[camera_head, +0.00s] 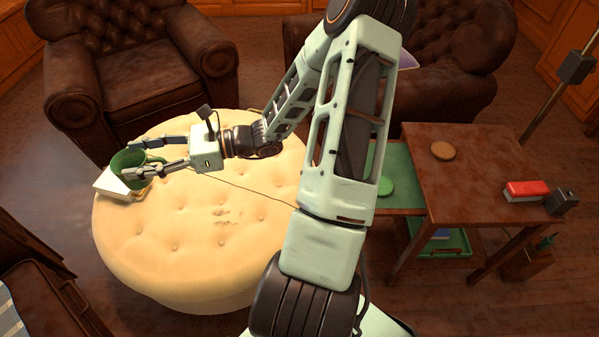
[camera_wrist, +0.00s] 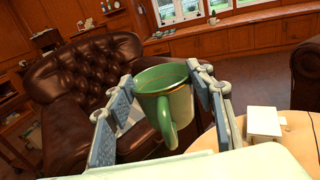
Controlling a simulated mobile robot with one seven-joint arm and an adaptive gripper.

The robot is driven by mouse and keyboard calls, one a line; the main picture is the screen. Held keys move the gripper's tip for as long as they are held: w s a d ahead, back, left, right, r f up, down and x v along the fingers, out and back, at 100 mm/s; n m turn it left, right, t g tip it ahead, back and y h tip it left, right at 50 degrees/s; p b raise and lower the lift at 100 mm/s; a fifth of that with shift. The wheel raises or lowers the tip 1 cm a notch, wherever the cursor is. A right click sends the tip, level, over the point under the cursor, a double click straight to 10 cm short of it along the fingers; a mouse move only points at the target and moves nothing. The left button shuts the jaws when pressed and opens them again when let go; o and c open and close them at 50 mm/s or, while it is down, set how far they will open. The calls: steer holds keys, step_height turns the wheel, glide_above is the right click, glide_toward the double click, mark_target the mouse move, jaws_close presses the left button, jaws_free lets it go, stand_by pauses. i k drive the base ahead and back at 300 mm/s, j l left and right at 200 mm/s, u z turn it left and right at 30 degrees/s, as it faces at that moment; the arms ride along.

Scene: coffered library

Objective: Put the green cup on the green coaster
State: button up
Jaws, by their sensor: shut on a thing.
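The green cup (camera_head: 129,164) is at the left edge of the round cream ottoman. My gripper (camera_head: 148,158) is shut on the cup, with a finger on each side of it. In the wrist view the cup (camera_wrist: 166,96) stands upright between my fingers (camera_wrist: 165,90), its handle toward the camera. From these frames I cannot tell whether the cup is clear of the surface under it. The green coaster (camera_head: 385,186) lies on the green shelf beside the wooden table, at the right of my arm.
A white box (camera_head: 112,186) sits on the ottoman (camera_head: 190,245) beside the cup. The wooden table (camera_head: 465,185) holds a brown coaster (camera_head: 443,151), a red-and-white block (camera_head: 526,190) and a dark box (camera_head: 562,201). Leather armchairs (camera_head: 135,60) stand behind.

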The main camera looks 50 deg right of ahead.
mark_target(383, 188)
steer(key=k+z, duration=0.15)
steer(key=z, duration=2.05)
